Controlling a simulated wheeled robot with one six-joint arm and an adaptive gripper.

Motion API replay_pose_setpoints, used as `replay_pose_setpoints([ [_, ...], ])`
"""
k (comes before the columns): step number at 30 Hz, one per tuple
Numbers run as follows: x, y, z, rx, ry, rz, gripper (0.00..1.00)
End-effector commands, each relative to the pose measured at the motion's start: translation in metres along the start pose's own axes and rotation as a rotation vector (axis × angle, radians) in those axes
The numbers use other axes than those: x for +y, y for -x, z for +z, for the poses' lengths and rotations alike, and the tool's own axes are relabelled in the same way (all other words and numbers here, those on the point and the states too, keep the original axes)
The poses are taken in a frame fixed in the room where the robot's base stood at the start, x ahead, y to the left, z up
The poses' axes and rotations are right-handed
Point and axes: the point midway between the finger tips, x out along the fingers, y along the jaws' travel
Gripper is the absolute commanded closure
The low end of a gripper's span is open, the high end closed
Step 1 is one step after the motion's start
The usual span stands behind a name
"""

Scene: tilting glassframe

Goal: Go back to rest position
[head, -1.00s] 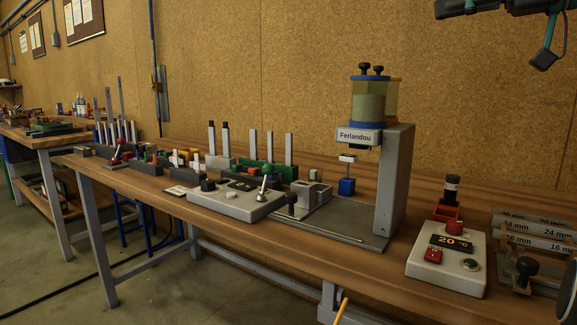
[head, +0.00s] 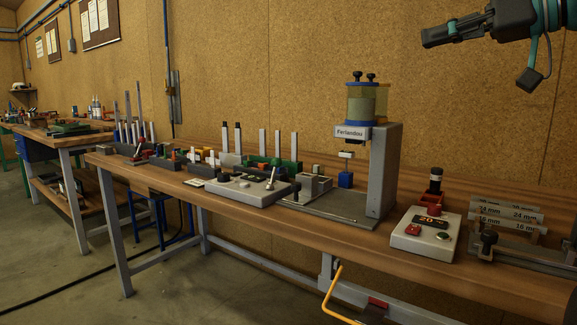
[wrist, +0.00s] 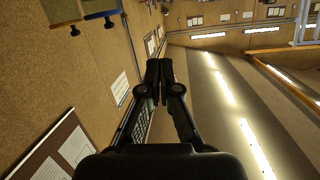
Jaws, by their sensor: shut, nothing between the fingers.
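My gripper (head: 426,42) is high at the upper right of the head view, pointing left, well above the workbench and apart from everything on it. In the wrist view my gripper (wrist: 166,68) has its two black fingers together at the tips with nothing between them. Behind the fingers the wrist view shows the wall, pinned boards and ceiling lights, turned sideways.
The wooden workbench (head: 270,222) carries a Ferlandou press (head: 384,165), a grey control box (head: 245,190), a temperature box (head: 420,240) and a rack of marked bars (head: 508,212). A second bench (head: 65,140) stands at the left. The air around the arm looks clear.

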Motion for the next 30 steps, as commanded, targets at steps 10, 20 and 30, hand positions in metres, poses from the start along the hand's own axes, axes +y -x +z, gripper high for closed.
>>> replay_pose_setpoints([
  [10, -0.008, -0.050, 0.070, -0.139, -0.280, 0.133, 1.00],
  [20, -0.044, -0.085, 0.220, -0.388, -0.531, 0.365, 1.00],
  [30, -0.092, -0.072, 0.401, -0.634, -0.555, 0.609, 1.00],
])
